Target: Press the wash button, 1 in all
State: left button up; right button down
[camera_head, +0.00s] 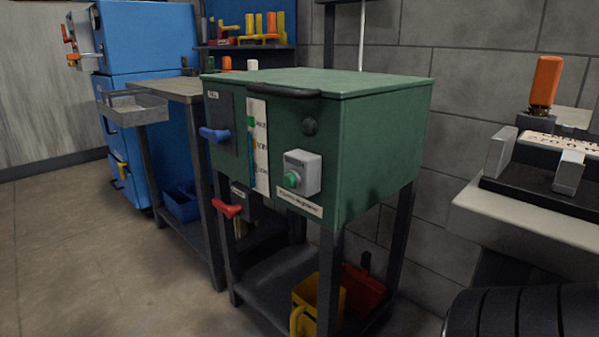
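A green cabinet (385,145) on dark legs stands in the middle of the view. A grey box on its front carries a round green button (292,180), which looks like the wash button. A small label plate (300,202) sits just below it; its text is too small to read surely. Neither of my grippers shows in this view, and nothing touches the button.
Floor (100,260) at left is clear.

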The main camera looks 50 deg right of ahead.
aim_at(290, 180)
jog(key=u, duration=0.4)
jog(key=i, duration=0.25)
jog(key=z, duration=2.1)
